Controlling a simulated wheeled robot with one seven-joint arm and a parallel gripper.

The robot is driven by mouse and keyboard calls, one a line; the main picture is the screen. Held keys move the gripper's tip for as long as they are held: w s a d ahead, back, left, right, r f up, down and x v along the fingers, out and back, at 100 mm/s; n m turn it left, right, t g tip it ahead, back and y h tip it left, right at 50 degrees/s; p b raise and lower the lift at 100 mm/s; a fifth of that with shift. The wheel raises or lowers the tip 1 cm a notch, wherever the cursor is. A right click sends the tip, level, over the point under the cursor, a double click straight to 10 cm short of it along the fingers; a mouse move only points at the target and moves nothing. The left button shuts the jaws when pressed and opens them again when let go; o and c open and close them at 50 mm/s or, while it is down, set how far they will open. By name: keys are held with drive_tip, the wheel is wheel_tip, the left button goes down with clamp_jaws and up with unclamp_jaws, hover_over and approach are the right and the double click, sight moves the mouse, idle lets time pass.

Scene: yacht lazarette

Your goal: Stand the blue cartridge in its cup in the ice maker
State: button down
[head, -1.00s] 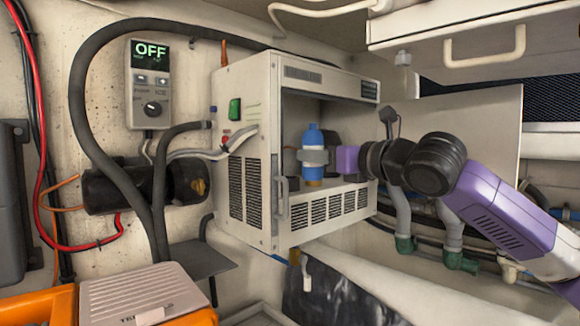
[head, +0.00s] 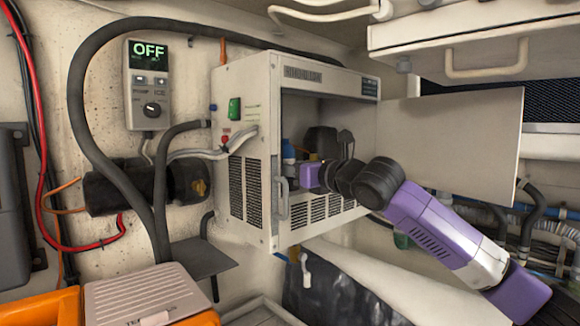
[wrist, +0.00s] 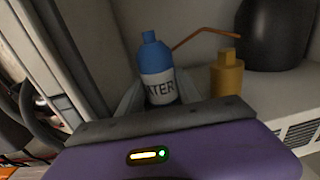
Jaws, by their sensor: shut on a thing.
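The blue cartridge (head: 288,151) is inside the open ice maker (head: 312,72), near the left side of its opening. In the head view only its blue top shows clearly; the front frame and my gripper hide the rest. In the wrist view the cartridge (wrist: 156,62) has a blue neck and a white band lettered "ATER", and leans slightly. My gripper (wrist: 160,98) is shut on it, one pale finger on each side. The cartridge's lower end is hidden behind the gripper body. I cannot make out the cup in either view.
A yellow bottle-shaped thing (wrist: 226,75) stands right of the cartridge, with a thin copper tube (wrist: 200,37) behind. A dark rounded body (wrist: 273,35) is at the back. The open door (head: 455,135) is at the right. A control box reading OFF (head: 149,85) hangs on the left wall.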

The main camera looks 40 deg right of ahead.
drive_tip(key=shift+f, duration=0.1)
drive_tip(key=c, duration=0.8)
unclamp_jaws()
drive_tip(key=shift+r, duration=0.2)
drive_tip(key=shift+s+f, duration=0.1)
drive_tip(key=shift+s, duration=0.25)
drive_tip(key=s+b, duration=0.2)
drive_tip(key=s, duration=0.9)
drive_tip(key=shift+s+a, duration=0.2)
